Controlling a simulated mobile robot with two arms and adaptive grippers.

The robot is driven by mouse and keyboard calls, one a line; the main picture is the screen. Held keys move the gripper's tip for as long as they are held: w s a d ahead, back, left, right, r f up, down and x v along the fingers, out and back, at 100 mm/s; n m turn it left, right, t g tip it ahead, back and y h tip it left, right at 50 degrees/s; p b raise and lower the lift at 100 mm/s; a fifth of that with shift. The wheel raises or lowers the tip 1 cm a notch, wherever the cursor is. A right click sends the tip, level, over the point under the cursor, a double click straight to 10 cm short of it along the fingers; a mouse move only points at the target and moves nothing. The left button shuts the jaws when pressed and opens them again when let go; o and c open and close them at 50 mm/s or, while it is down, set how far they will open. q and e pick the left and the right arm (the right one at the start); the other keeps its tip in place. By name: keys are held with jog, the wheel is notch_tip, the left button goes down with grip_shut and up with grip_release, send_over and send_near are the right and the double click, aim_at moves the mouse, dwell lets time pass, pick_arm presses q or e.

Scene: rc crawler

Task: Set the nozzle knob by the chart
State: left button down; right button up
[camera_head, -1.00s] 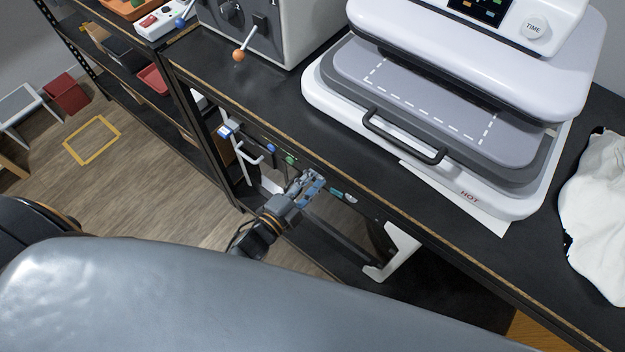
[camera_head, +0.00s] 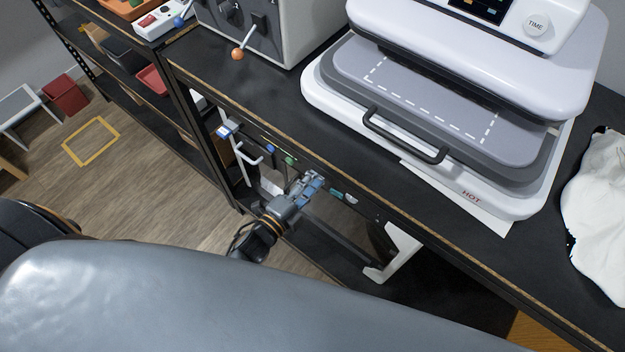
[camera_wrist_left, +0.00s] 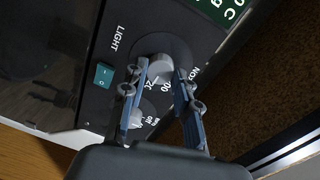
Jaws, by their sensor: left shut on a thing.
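In the head view my left gripper (camera_head: 312,183) is at the front edge of the black bench, below the heat press. In the left wrist view my left gripper (camera_wrist_left: 161,72) has its two blue fingers on either side of a round grey knob (camera_wrist_left: 160,67) on a black panel, and is shut on it. White lettering starting "NOZ" stands by this knob, partly cut off by a finger. Part of a dark green sign with white letters (camera_wrist_left: 224,10) shows at the top; whether it is the chart I cannot tell. My right gripper is not in view.
A second, pale knob (camera_wrist_left: 136,119) sits close to the left finger. A teal switch (camera_wrist_left: 103,75) is beside the word LIGHT. On the bench stand the heat press (camera_head: 430,90) marked HOT, a grey box with an orange-tipped lever (camera_head: 238,54), and a white cloth (camera_head: 598,205).

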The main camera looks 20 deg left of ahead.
pick_arm(q)
jog(key=c, duration=1)
grip_release()
jog(key=v, duration=1.2)
